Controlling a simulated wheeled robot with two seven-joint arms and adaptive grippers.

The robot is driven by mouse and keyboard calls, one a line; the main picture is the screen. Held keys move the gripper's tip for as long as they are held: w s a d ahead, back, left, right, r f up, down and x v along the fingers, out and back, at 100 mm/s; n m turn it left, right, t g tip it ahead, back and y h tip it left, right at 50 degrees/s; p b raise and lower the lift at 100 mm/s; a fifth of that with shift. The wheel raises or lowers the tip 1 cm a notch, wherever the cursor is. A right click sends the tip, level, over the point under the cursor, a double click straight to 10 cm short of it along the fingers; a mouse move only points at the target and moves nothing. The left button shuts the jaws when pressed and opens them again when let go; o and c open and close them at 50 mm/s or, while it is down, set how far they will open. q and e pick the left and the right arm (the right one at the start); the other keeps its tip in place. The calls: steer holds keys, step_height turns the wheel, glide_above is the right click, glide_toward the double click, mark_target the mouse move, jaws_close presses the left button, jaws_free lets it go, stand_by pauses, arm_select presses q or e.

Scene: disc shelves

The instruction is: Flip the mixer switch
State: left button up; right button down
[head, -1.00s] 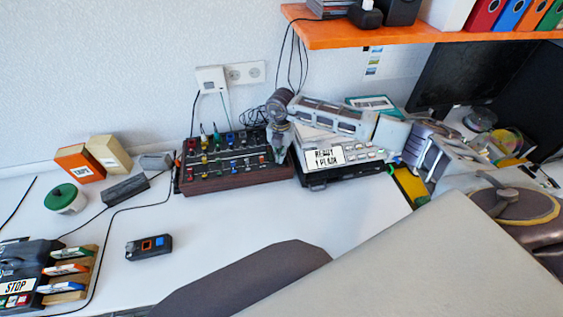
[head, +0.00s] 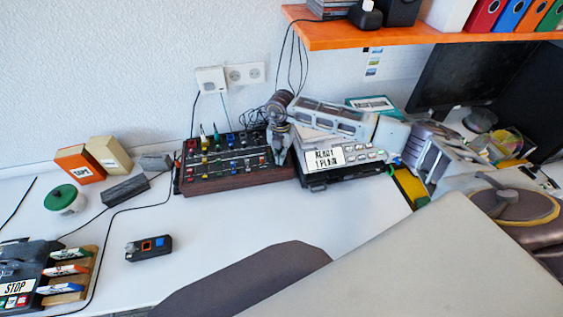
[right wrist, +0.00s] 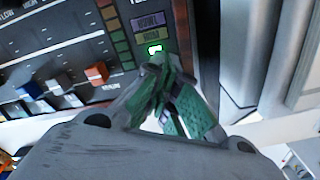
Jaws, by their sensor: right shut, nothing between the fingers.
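The mixer (head: 232,166) is a dark panel with wooden sides and several coloured knobs and sliders, standing on the white desk against the wall. My right gripper (head: 280,163) is at the mixer's right end, pointing down. In the right wrist view the mixer panel (right wrist: 60,45) fills the upper left, and the gripper (right wrist: 165,75) shows green finger pads close together and empty. Its tips are just below a small lit green element (right wrist: 153,49) on the panel's right edge. Whether they touch the panel cannot be told, and the fingers may hide part of the switch. My left gripper is not in view.
An orange shelf (head: 400,36) hangs above right. A small black box (head: 148,248), a green-topped roll (head: 64,199) and a STOP device (head: 18,288) are at left.

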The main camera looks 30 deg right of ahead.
steer(key=shift+r+p, duration=0.4)
steer(key=shift+r, duration=0.5)
steer(key=shift+r+p, duration=0.4)
steer(key=shift+r, duration=0.2)
steer(key=shift+r+p, duration=0.6)
steer(key=shift+r, duration=0.6)
steer(key=shift+r+p, duration=0.5)
steer(key=shift+r, duration=0.15)
